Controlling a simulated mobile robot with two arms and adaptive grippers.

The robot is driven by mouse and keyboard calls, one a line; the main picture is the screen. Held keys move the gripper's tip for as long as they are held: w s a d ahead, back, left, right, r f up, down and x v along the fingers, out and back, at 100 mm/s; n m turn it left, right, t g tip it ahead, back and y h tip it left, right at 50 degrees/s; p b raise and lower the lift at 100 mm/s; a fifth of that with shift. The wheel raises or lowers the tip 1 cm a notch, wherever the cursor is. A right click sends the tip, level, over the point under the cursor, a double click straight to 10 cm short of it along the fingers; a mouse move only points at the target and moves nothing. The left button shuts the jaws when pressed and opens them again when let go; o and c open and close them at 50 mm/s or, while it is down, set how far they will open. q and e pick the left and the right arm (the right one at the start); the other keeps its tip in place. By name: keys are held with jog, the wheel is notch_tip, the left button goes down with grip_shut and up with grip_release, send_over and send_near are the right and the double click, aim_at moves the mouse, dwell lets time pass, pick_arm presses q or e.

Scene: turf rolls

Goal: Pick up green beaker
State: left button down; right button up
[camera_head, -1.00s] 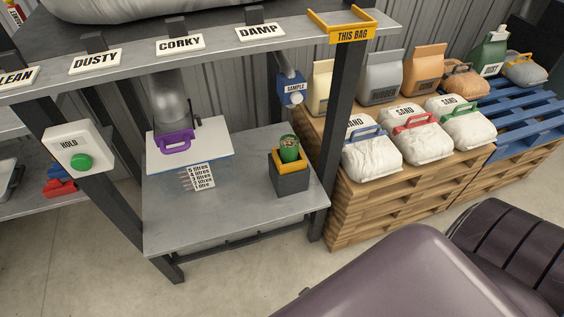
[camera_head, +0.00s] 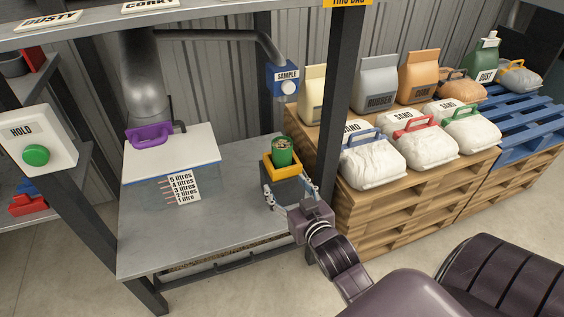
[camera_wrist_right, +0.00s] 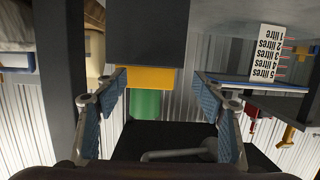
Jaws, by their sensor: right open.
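The green beaker (camera_head: 282,153) stands upright in a dark grey block holder with a yellow rim (camera_head: 269,167), on the grey lower shelf. My right gripper (camera_head: 288,193) is open at the near side of the holder, its fingers spread to either side of the block, below the beaker. In the right wrist view, which looks upside down, the green beaker (camera_wrist_right: 145,103) and the yellow rim (camera_wrist_right: 150,78) show between the two open fingers (camera_wrist_right: 158,95). The fingers do not hold the beaker. My left gripper is not in view.
A dark post (camera_head: 341,100) stands just right of the holder. A blue SAMPLE box (camera_head: 282,80) hangs above and behind it. A clear measuring tank with a white top (camera_head: 180,155) and a purple scoop (camera_head: 150,135) stand left. Sand bags (camera_head: 370,162) lie on pallets right.

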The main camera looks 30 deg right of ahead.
aim_at(286, 153)
jog(key=r, duration=0.2)
jog(key=d+r+t, duration=0.1)
jog(key=r, duration=0.1)
jog(key=w+d+r+t+h, duration=0.1)
jog(key=r, duration=0.1)
jog(key=shift+w+d+m+b, duration=0.1)
jog(key=shift+d+m+b, duration=0.05)
jog(key=shift+m+b, duration=0.15)
jog(key=shift+w+d+r, duration=0.1)
jog(key=shift+w+r, duration=0.05)
jog(key=shift+w, duration=0.2)
jog(key=x, duration=0.3)
jog(key=b+x, duration=0.1)
jog(key=x, duration=0.2)
jog(key=shift+w+d+r, duration=0.15)
jog(key=shift+w+r, duration=0.1)
jog(key=shift+w, duration=0.1)
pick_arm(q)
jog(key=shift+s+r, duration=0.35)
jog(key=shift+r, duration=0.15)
pick_arm(e)
jog(key=shift+c, duration=0.3)
jog(key=c, duration=1.3)
